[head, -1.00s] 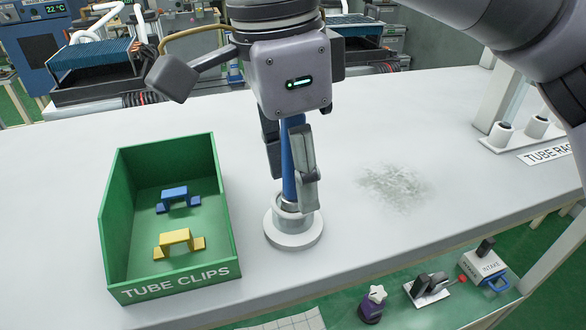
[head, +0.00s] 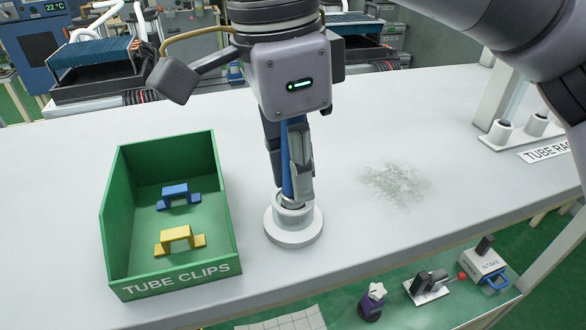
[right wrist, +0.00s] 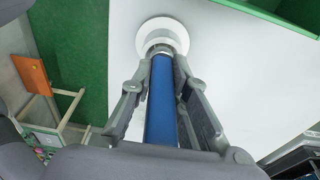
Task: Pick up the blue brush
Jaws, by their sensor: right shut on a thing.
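The blue brush (head: 286,165) stands upright with its lower end in a round white holder (head: 293,232) on the white table. My right gripper (head: 290,190) points down and is shut on the brush's blue handle. In the right wrist view the blue handle (right wrist: 162,105) runs between the two fingers toward the white holder (right wrist: 162,32). The brush's lower end is hidden inside the holder. My left gripper is not in view.
A green bin (head: 118,240) labelled TUBE CLIPS, holding a blue clip (head: 176,190) and a yellow clip (head: 177,235), stands left of the holder. Grey dust (head: 395,185) lies to the right. A tube rack (head: 515,140) is at the far right.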

